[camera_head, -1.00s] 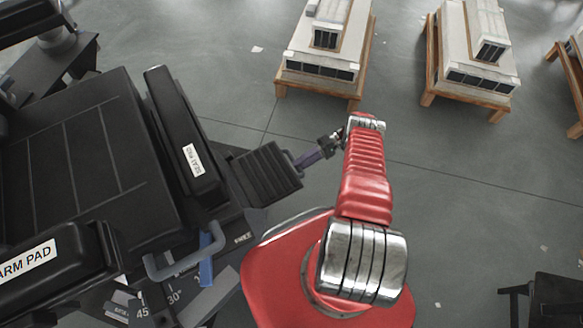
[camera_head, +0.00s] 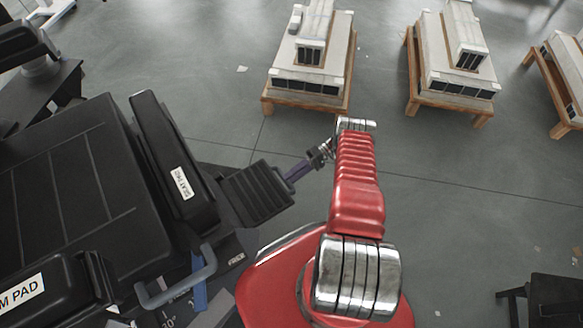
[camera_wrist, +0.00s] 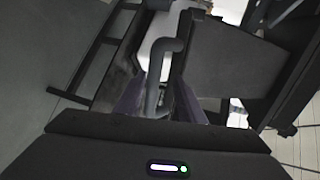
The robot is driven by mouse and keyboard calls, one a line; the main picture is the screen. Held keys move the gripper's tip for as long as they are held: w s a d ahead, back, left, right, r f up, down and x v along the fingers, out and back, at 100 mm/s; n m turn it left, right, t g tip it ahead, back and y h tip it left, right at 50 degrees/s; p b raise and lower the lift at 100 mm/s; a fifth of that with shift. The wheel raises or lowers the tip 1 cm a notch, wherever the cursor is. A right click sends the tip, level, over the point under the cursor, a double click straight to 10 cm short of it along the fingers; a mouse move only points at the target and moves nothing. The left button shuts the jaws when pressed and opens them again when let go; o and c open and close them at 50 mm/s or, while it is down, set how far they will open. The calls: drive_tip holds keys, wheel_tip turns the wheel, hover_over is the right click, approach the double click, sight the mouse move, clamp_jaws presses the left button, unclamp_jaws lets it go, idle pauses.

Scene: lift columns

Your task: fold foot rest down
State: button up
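Whether the bar touches the left finger is hard to tell. A dark panel (camera_wrist: 232,65) fills the right side there.
The seat pad (camera_head: 172,160) and arm pad (camera_head: 55,282) are at the left. A grey handle (camera_head: 180,283) sits below the seat pad. White models on wooden stands (camera_head: 305,85) are at the back. Grey floor (camera_head: 455,220) at the right is open.

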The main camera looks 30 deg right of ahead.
wheel_tip(320, 180, up, 8)
drive_tip(key=shift+f, duration=0.25)
idle(0.4)
drive_tip(key=shift+c, duration=0.4)
